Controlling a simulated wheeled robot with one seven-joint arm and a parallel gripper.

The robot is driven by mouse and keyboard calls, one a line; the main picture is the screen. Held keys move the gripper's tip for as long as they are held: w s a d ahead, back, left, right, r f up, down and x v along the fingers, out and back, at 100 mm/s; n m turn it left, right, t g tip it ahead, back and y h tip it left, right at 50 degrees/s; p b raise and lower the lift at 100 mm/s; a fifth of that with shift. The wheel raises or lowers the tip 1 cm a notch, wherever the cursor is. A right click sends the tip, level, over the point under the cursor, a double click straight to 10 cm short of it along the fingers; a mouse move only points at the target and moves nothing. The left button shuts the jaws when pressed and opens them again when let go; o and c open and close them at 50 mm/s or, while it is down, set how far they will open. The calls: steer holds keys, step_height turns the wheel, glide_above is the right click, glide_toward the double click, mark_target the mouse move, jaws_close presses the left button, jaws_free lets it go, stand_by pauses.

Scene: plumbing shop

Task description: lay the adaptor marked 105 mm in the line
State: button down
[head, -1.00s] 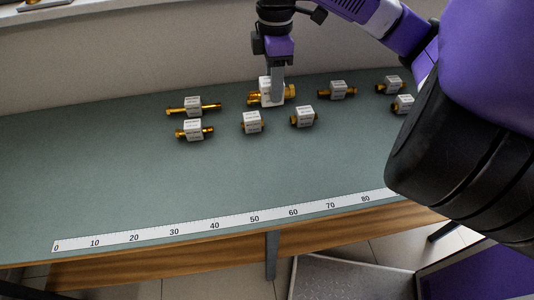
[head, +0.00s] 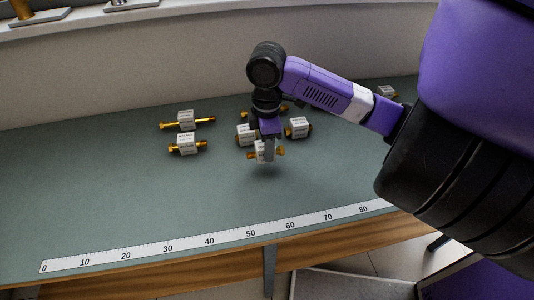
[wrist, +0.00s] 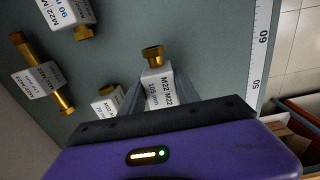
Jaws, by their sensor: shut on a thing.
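The adaptor marked 105 mm (wrist: 158,88) is a brass piece with a white block label reading M22 and 105 mm, seen in the wrist view. My gripper (head: 265,158) is shut on it and holds it above the green bench, with brass ends showing on both sides in the head view. Its lower label is partly hidden by my gripper's front in the wrist view. A printed scale strip (head: 210,240) marked in tens runs along the bench's front edge, with nothing on it.
Other labelled brass adaptors stand on the bench: a long one (head: 186,121), a shorter one (head: 184,144), one behind my gripper (head: 244,134) and one to the right (head: 299,127). My arm hides part of the right side. The bench between adaptors and scale is clear.

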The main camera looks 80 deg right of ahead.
steer(key=shift+f, duration=1.55)
steer(key=shift+f, duration=0.1)
steer(key=shift+f, duration=0.1)
steer(key=c, duration=0.9)
jaws_free()
